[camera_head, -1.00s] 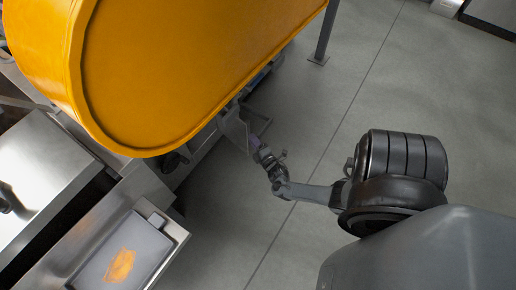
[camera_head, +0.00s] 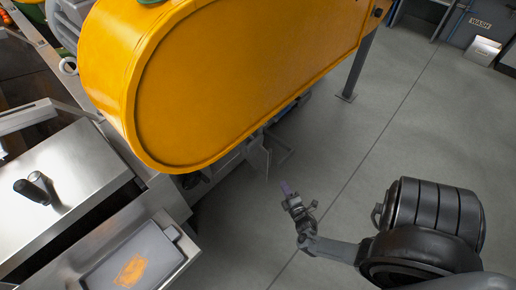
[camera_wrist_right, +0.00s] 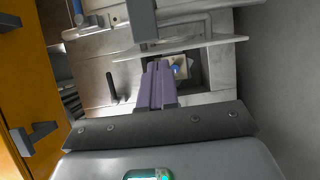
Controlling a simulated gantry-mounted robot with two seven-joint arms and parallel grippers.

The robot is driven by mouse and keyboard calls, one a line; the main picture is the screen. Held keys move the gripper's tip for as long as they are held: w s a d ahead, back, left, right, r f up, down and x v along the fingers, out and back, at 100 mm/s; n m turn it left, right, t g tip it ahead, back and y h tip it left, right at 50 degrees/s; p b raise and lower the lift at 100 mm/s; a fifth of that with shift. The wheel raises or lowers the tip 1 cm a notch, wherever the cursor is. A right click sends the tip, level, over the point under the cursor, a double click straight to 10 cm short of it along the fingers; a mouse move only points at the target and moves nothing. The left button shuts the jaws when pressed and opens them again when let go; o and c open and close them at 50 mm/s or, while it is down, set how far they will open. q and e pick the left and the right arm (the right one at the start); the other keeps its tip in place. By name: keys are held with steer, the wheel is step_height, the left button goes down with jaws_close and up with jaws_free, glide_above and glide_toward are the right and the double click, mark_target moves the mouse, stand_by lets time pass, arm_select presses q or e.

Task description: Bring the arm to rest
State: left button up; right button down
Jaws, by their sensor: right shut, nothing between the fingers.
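My right gripper (camera_head: 285,187) is at the lower middle of the head view, over open floor and just below the yellow machine housing (camera_head: 235,80). In the right wrist view its two purple fingers (camera_wrist_right: 157,72) lie together, shut and empty. They point toward the grey metal frame (camera_wrist_right: 215,38) of the machine and a dark recess in it. In the head view the fingertips appear apart from the housing and from the grey bracket (camera_head: 257,153) under it. My left gripper is not in view.
A steel cabinet with a dark handle (camera_head: 38,187) stands at the left. A grey tray (camera_head: 128,258) with an orange patch lies in front of it. A support post (camera_head: 357,68) stands on the floor.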

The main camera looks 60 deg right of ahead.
steer(key=w+a+r+m+g+y+p, duration=0.2)
steer(key=w+a+r+m+y+p, duration=0.15)
steer(key=a+r+p, duration=0.55)
steer(key=w+a+r+m+g+y+p, duration=0.4)
steer(key=r+p, duration=0.4)
steer(key=r, duration=0.4)
steer(key=s+a+r+g+y+p, duration=0.1)
steer(key=a+r+y+p, duration=0.2)
steer(key=a+r+p, duration=0.7)
steer(key=s+a+r+g+y+p, duration=0.1)
steer(key=s+a+r+g+p, duration=0.2)
steer(key=r, duration=0.8)
steer(key=s+a+r+p, duration=0.1)
steer(key=s+a+r, duration=0.3)
steer(key=r, duration=0.7)
step_height(320, 180, up, 36)
steer(key=p, duration=3.7)
steer(key=shift+s+d+r+m, duration=0.25)
steer(key=shift+s+d+m, duration=0.05)
steer(key=shift+m, duration=0.05)
